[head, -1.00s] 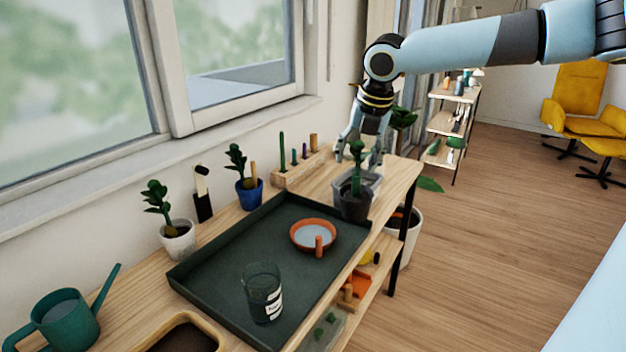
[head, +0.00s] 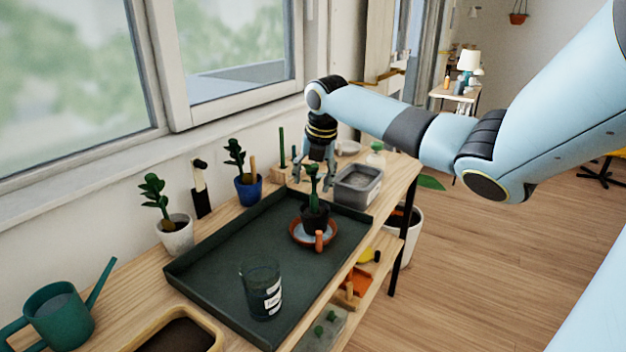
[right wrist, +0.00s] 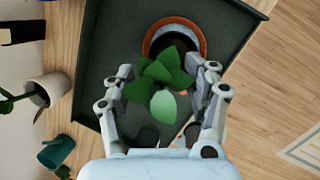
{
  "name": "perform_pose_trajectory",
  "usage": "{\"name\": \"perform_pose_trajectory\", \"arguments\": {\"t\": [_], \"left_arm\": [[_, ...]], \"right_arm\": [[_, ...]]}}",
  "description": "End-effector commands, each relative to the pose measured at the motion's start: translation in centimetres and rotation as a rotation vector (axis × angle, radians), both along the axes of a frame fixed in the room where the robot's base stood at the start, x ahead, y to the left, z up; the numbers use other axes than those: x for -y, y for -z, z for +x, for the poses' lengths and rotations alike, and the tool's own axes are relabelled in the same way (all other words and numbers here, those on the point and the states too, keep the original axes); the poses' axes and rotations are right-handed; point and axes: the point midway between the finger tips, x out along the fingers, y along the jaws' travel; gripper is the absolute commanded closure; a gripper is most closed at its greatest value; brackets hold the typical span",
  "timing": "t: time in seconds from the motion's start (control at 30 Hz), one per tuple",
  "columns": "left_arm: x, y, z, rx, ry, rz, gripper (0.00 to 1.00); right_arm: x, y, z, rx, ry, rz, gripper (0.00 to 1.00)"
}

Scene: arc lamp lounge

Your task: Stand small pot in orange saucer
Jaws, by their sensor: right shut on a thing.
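The small pot (head: 316,220) is dark, with a green plant (head: 313,182), and looks upright. It appears in or just over the orange saucer (head: 300,240) on the dark tray; I cannot tell if it touches the bottom. In the right wrist view the saucer rim (right wrist: 204,42) rings the dark pot (right wrist: 160,42), and the leaves (right wrist: 165,84) are between the fingers. My right gripper (head: 314,178) is shut on the small pot; its contact points are partly hidden by the plant. My left gripper is out of view.
The dark tray (head: 225,262) has a raised rim and holds a labelled glass (head: 262,290). A grey tub (head: 358,186) stands just behind the tray. A white pot (head: 176,236), blue pot (head: 248,190) and green watering can (head: 58,318) line the left side. The tray's middle is clear.

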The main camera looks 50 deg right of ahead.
Motion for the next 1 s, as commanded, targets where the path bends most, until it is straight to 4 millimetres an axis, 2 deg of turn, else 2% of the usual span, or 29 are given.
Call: {"name": "perform_pose_trajectory", "arguments": {"t": [0.1, 0.43, 0.47, 0.6, 0.63, 0.9, 1.0], "left_arm": [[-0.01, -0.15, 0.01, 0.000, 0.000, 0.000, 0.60], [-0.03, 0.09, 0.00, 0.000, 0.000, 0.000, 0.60], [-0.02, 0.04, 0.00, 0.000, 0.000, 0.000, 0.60], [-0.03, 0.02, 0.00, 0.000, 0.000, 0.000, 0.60], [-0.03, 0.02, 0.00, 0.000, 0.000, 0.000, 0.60], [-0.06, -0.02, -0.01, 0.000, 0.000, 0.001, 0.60], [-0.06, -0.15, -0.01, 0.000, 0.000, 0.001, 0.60]], "right_arm": [[0.00, 0.90, 0.01, 0.001, -0.001, -0.001, 0.91], [0.01, 1.31, 0.00, 0.001, -0.001, -0.001, 0.91], [0.01, 1.27, -0.02, 0.001, -0.001, -0.001, 0.40], [0.02, 1.23, -0.03, 0.001, -0.001, -0.001, 0.22], [0.02, 1.23, -0.03, 0.001, -0.001, -0.001, 0.18], [0.03, 1.14, -0.02, 0.001, -0.001, -0.001, 0.18], [0.04, 0.51, -0.08, 0.002, -0.001, -0.002, 0.18]]}}
